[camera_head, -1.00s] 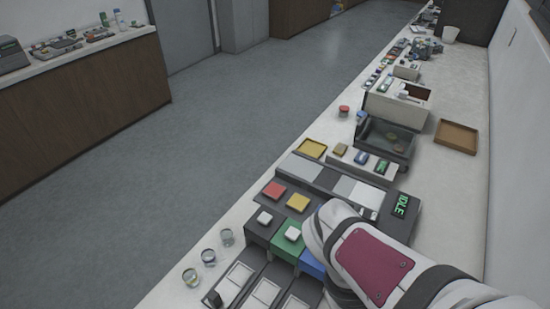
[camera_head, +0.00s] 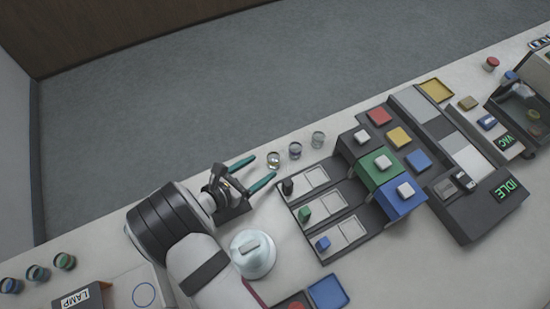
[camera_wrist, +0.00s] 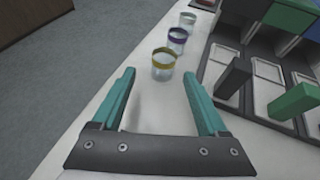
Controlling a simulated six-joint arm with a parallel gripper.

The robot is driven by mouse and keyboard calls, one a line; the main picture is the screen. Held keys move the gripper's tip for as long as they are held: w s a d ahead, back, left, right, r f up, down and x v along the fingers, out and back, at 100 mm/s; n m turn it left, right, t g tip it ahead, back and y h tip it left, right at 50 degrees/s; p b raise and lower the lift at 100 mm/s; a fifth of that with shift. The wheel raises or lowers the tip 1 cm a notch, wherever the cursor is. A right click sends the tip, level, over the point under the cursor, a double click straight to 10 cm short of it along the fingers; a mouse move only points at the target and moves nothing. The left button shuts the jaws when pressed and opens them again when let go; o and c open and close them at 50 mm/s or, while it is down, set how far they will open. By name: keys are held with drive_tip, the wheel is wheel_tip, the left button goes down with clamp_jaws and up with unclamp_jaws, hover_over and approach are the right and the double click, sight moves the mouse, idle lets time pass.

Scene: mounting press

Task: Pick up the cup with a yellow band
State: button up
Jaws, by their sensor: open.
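The cup with a yellow band (camera_wrist: 163,72) is clear glass and stands upright on the white bench top. In the head view it is the leftmost (camera_head: 273,160) of three cups in a row near the bench edge. My gripper (camera_head: 262,168) is open and empty, its two teal fingers pointing at this cup. In the wrist view the cup shows between and just beyond the fingertips (camera_wrist: 158,74); I cannot tell whether it is partly between them.
A purple-banded cup (camera_wrist: 177,40) and a pale-banded cup (camera_wrist: 188,21) stand just beyond. A dark rack with white slots (camera_head: 325,205) and coloured blocks lies to the right. The bench edge is close on the left in the wrist view.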

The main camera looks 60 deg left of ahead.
sight(269, 163)
drive_tip(key=x, duration=0.5)
drive_tip(key=shift+w+d+r, duration=0.15)
drive_tip(key=shift+w, duration=0.2)
clamp_jaws()
